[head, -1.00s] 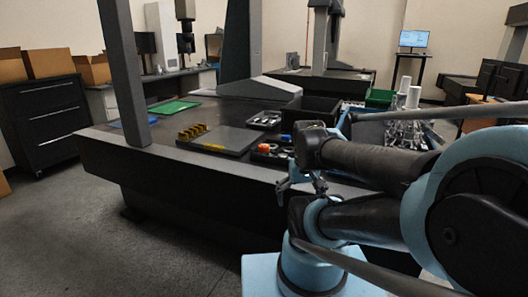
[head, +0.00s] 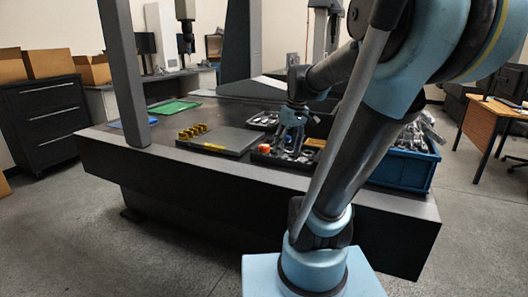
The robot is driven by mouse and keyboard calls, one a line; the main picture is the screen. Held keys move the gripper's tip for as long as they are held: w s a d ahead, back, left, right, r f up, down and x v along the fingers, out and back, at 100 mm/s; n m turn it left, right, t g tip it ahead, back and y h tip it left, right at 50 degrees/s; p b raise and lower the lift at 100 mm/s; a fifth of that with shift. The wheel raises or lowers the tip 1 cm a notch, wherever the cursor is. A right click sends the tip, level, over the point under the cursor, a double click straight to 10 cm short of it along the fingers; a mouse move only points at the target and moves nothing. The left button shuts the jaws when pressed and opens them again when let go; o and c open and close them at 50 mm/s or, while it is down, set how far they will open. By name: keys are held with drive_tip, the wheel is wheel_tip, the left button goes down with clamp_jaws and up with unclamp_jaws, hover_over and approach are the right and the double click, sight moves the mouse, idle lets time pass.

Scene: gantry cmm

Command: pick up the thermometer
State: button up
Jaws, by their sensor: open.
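I cannot make out a thermometer for certain; the small items near my gripper are too small to tell apart. My gripper (head: 289,146) is open and points down over a black tray (head: 262,157) near the front edge of the dark table. An orange-red round piece (head: 264,149) lies in this tray, left of the fingers. A small blue spot shows between or behind the fingers, and I cannot tell what it belongs to. Whether the fingers touch anything is not clear. My arm hides part of the tray's right side.
The dark table (head: 110,146) carries a grey plate (head: 218,141) with several yellow-brown cylinders (head: 193,131) left of the tray. Another black tray (head: 262,119) of parts lies behind. A blue crate (head: 404,171) of metal parts stands at right. A green sheet (head: 175,107) lies farther left.

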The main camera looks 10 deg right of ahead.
drive_tip(key=w+r+n, duration=0.3)
drive_tip(key=w+r, duration=0.2)
drive_tip(key=w, duration=0.7)
drive_tip(key=n+y, duration=0.1)
drive_tip(key=n, duration=0.3)
approach(265, 146)
drive_tip(key=shift+y, duration=0.3)
drive_tip(key=x, duration=0.4)
drive_tip(key=shift+d+f, duration=0.1)
drive_tip(key=shift+d, duration=0.05)
drive_tip(key=shift+x, duration=2.8)
drive_tip(key=shift+w, duration=0.2)
drive_tip(key=c, duration=1)
drive_tip(key=shift+o, duration=0.2)
